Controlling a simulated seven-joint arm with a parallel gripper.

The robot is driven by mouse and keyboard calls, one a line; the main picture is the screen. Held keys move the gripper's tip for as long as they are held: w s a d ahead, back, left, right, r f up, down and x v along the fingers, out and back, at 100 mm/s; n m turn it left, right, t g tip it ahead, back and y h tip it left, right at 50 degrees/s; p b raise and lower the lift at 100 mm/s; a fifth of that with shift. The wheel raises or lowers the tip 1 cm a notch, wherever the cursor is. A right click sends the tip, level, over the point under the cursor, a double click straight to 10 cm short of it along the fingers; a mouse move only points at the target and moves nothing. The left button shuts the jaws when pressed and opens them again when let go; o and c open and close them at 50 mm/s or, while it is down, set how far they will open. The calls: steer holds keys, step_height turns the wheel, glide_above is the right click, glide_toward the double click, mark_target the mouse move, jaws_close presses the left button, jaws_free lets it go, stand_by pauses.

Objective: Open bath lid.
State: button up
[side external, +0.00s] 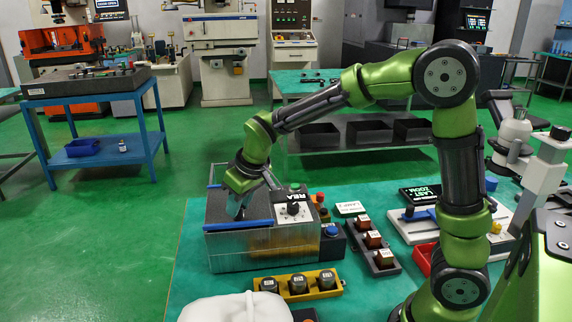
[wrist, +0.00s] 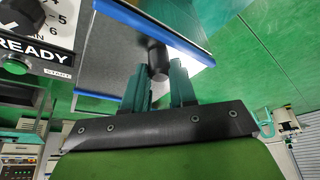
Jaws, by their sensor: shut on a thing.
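The bath (side external: 265,248) is a silver metal box on the teal table in the side view. Its lid (side external: 218,209) is a dark grey panel with blue edge strips, lying over the top of the bath. I cannot tell whether it is raised at all. My gripper (side external: 238,209) points down at the lid. In the wrist view, the green fingers of my gripper (wrist: 160,76) are shut on a dark round knob (wrist: 157,56) on the lid (wrist: 115,55). The knob is mostly hidden in the side view.
A dark rack (side external: 373,249) with copper-coloured blocks is to the right. Open floor lies left of the table.

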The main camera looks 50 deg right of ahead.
jaws_close()
steer(key=w+d, duration=1)
steer(key=shift+w+d, duration=0.1)
steer(key=o, duration=1)
jaws_free()
steer(key=shift+c, duration=0.2)
steer(key=v, duration=1.7)
